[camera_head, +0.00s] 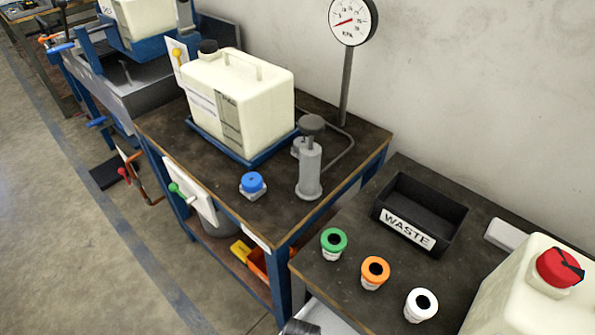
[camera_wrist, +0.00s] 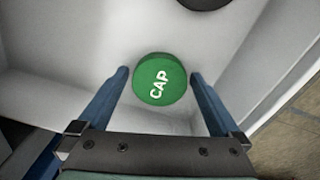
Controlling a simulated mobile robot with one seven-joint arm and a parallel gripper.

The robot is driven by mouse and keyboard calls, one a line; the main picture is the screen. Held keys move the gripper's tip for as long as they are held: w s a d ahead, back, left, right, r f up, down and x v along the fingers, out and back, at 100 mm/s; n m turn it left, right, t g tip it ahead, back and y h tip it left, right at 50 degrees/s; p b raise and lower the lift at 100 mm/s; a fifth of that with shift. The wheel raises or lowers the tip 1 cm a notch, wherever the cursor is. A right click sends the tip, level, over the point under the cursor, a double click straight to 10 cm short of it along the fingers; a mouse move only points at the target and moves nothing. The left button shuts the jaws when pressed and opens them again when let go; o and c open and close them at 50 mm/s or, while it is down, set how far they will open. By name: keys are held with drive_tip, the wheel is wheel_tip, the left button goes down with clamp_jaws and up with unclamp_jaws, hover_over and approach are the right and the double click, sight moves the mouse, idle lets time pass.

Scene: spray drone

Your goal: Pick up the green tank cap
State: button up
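The green cap (camera_wrist: 160,80), a round disc lettered "CAP", shows in the wrist view against a white surface. My gripper (camera_wrist: 159,75) is open, with its two blue fingers apart, one on each side of the cap. A small gap shows between each fingertip and the cap's edge; I cannot tell how far the fingers reach down beside it. My gripper and this cap do not show clearly in the head view. There, a green-ringed white fitting (camera_head: 333,241) stands on the right dark table, a different-looking piece.
On the right table (camera_head: 330,285) are an orange-ringed fitting (camera_head: 375,271), a white one (camera_head: 421,304), a black WASTE bin (camera_head: 408,232) and a red-capped tank (camera_head: 520,290). White walls rise close around the cap in the wrist view, with a dark round thing (camera_wrist: 205,3) above it.

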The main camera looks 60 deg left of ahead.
drive_tip(key=c, duration=1.1)
